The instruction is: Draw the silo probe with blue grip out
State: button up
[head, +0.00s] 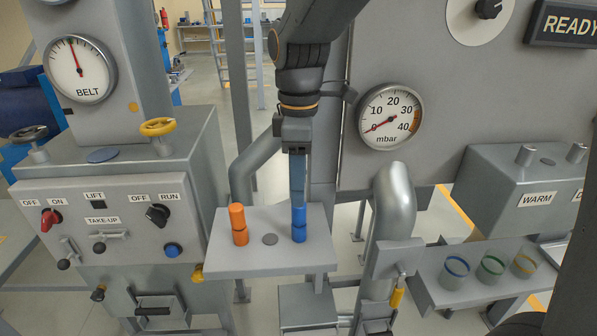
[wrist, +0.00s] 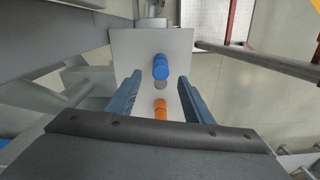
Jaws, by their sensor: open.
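The silo probe with blue grip (head: 299,226) stands upright in a grey shelf plate (head: 225,262), near its right end. Only its grip shows; the rest is hidden in the plate. My gripper (head: 298,200) points down just above the blue grip in the head view, open and empty. In the wrist view the blue grip (wrist: 161,67) lies centred left to right between my open fingers (wrist: 160,76), near or slightly beyond their tips. I cannot tell whether the fingers overlap it in height. A probe with orange grip (head: 239,225) stands at the plate's left.
A flat grey disc (head: 270,239) lies between the two grips. A control box (head: 115,210) with knobs and a yellow handwheel (head: 158,127) stands left. A thick bent pipe (head: 393,210) rises right of the plate. Further right, a tray (head: 480,275) holds ringed cups. A mbar gauge (head: 389,116) hangs behind.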

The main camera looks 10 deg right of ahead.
aim_at(300, 209)
notch_tip(300, 209, down, 7)
jog(key=shift+s+f+p, duration=0.1)
jog(key=shift+f+p, duration=0.1)
jog(key=shift+p, duration=0.45)
jog(key=shift+c, duration=0.2)
grip_shut()
jog(key=shift+r+p, duration=0.8)
jog(key=shift+p, duration=0.05)
dwell(0.3)
jog(key=shift+r+p, duration=2.95)
jog(key=shift+r, duration=0.4)
